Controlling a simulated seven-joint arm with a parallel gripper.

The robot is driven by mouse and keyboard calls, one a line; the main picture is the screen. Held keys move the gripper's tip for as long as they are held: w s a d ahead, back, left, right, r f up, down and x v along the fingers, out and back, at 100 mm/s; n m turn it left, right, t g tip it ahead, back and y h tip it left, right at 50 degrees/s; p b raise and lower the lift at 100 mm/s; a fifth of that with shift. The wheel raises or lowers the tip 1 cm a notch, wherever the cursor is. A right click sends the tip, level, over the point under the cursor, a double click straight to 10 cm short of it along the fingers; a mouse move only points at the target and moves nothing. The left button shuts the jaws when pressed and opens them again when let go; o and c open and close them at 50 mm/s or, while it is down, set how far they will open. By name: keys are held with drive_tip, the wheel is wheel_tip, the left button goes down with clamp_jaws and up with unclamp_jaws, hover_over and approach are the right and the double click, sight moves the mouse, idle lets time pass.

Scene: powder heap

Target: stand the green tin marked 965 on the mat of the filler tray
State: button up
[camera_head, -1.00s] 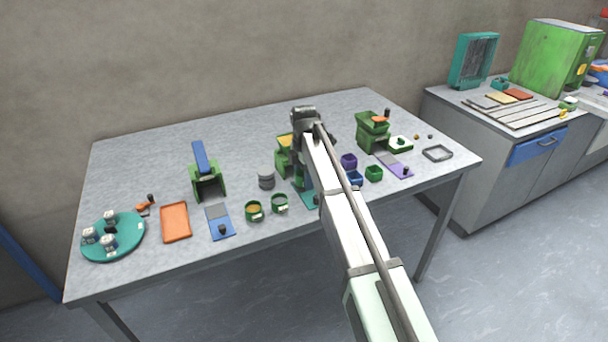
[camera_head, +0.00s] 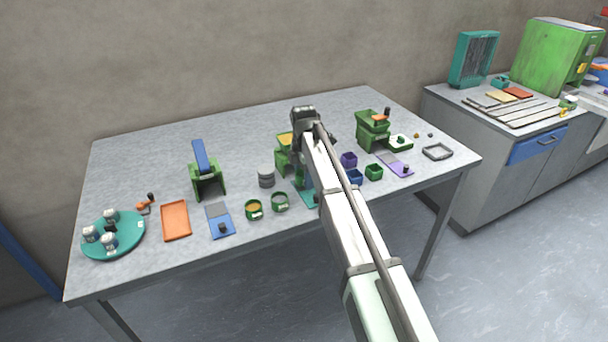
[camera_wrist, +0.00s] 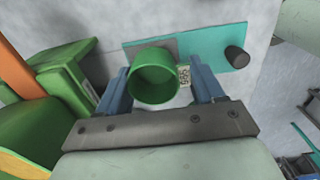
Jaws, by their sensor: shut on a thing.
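My gripper (camera_wrist: 158,68) is shut on a green, open-topped tin (camera_wrist: 153,78) with a white label (camera_wrist: 184,76) reading 965 on its right side. In the wrist view the tin is upright over the grey mat (camera_wrist: 142,48) of a teal tray (camera_wrist: 225,37). The tin hides part of the mat, and I cannot tell whether it touches it. The tray has a dark knob (camera_wrist: 236,57) at its right. In the head view the tray (camera_head: 308,199) lies in front of a green machine, partly hidden by my arm.
The green machine (camera_wrist: 62,80) stands close to the left of my gripper. Two labelled tins (camera_head: 254,210) (camera_head: 280,202) and grey stacked pieces (camera_head: 266,176) stand left of the tray. Small purple, blue and green bins (camera_head: 374,173) stand right of my arm.

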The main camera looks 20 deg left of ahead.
drive_tip(key=shift+f, duration=0.25)
drive_tip(key=o, duration=1.1)
drive_tip(key=shift+o, duration=0.3)
drive_tip(key=shift+r, duration=3.5)
